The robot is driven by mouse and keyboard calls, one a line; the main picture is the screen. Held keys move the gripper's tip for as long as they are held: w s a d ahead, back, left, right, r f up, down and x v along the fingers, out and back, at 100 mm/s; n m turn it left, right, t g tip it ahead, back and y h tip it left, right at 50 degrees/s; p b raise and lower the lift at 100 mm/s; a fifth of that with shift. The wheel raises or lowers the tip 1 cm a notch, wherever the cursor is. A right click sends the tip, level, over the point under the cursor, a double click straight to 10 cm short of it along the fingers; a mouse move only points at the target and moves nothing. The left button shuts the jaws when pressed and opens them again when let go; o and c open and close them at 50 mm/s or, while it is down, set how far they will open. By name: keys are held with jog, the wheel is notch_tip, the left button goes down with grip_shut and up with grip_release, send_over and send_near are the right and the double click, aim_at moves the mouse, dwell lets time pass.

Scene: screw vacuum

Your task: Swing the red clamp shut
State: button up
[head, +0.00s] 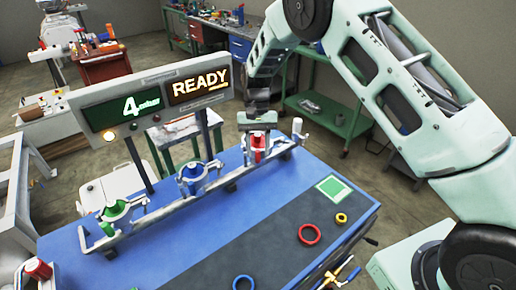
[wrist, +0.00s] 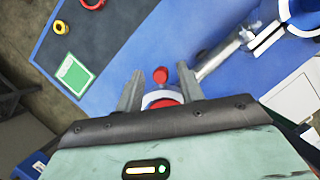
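The red clamp (head: 258,141) stands at the right end of the rail on the blue workbench, partly covered by my gripper (head: 258,118) directly above it. In the wrist view, my gripper (wrist: 159,84) points down with its two fingers apart. A red knob (wrist: 160,75) shows between the fingers, with a pale ring around a red part just behind it. I see no finger clearly touching the knob. Whether the clamp stands open or shut is hard to tell, as my gripper hides much of it.
A blue clamp (head: 193,178) and a green clamp (head: 115,210) stand further left on the rail (head: 165,212). A sign (head: 155,95) reading "4" and "READY" rises behind. Red, yellow and blue rings and a green square (head: 333,187) lie on the bench front.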

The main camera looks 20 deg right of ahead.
jog(key=shift+x, duration=0.75)
grip_shut()
jog(key=shift+w+d+n+h+b, duration=0.15)
jog(key=shift+d+n+h, duration=0.1)
jog(key=shift+n, duration=0.35)
jog(key=shift+w+d+n+h+b, duration=0.2)
jog(key=shift+d+n+h, duration=0.1)
jog(key=shift+n, duration=0.3)
grip_release()
